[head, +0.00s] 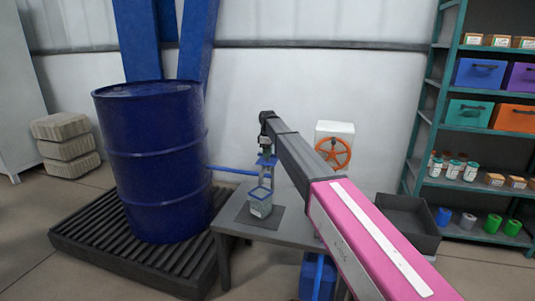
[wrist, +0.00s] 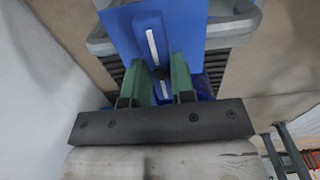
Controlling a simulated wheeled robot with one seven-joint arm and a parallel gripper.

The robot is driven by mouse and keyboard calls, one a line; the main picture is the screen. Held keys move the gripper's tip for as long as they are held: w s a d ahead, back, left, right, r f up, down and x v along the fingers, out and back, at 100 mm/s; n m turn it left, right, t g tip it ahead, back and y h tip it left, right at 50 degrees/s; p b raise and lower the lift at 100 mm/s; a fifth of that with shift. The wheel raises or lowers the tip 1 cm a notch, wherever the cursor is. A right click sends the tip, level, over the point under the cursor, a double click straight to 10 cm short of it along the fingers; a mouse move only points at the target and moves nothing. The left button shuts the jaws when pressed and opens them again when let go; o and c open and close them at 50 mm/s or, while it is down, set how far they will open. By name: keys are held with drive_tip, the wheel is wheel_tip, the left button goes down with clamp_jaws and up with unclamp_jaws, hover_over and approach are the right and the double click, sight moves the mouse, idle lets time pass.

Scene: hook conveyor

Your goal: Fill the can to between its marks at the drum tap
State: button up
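The blue drum (head: 155,165) stands at left in the head view. A thin blue pipe (head: 232,170) runs from it to the tap (head: 266,161) over the table. The can (head: 260,204), grey with a pale front panel, stands upright on a dark mat below the tap. Its marks and liquid level are too small to read. My gripper (head: 265,143) points down just above the tap. In the wrist view, its green fingers (wrist: 166,75) stand close together over a blue part with a white stripe (wrist: 152,42). I cannot tell whether they grip it.
The table (head: 232,228) has an empty dark tray (head: 408,220) at its right. A white box with an orange handwheel (head: 333,152) stands behind my arm. A shelf of bins (head: 480,110) is at right. The drum stands on a slatted black pallet (head: 95,235).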

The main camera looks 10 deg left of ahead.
clamp_jaws()
drive_tip(key=n, duration=0.4)
drive_tip(key=shift+n, duration=0.3)
drive_tip(key=n, duration=0.4)
drive_tip(key=shift+n, duration=0.3)
drive_tip(key=o, duration=0.7)
unclamp_jaws()
drive_tip(key=shift+o, duration=0.2)
